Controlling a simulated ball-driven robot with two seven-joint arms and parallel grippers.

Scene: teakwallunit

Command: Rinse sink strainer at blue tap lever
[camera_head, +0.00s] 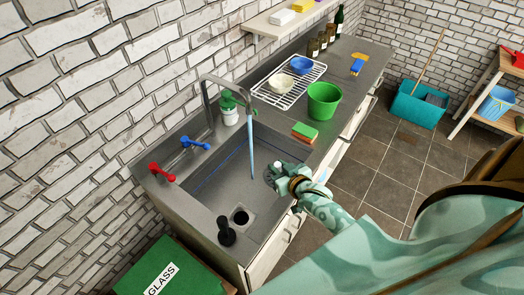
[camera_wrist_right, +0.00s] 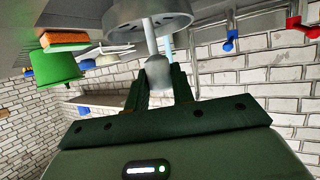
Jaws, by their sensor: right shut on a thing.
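My right gripper (camera_head: 281,172) is over the right side of the sink basin (camera_head: 205,188), shut on the knob of the sink strainer (camera_head: 269,175). In the right wrist view, the strainer (camera_wrist_right: 120,24) is a grey perforated disc on a stem, its knob between my right fingers (camera_wrist_right: 157,82). The blue tap lever (camera_head: 195,143) is on the sink's back ledge, left of the spout (camera_head: 222,80). A water stream (camera_head: 251,150) runs from the spout into the basin. The strainer is just right of the stream in the head view. My left gripper is not in view.
A red lever (camera_head: 161,173) is near the blue one. A sponge (camera_head: 305,132), green bucket (camera_head: 323,101) and dish rack (camera_head: 287,84) stand beyond the basin.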

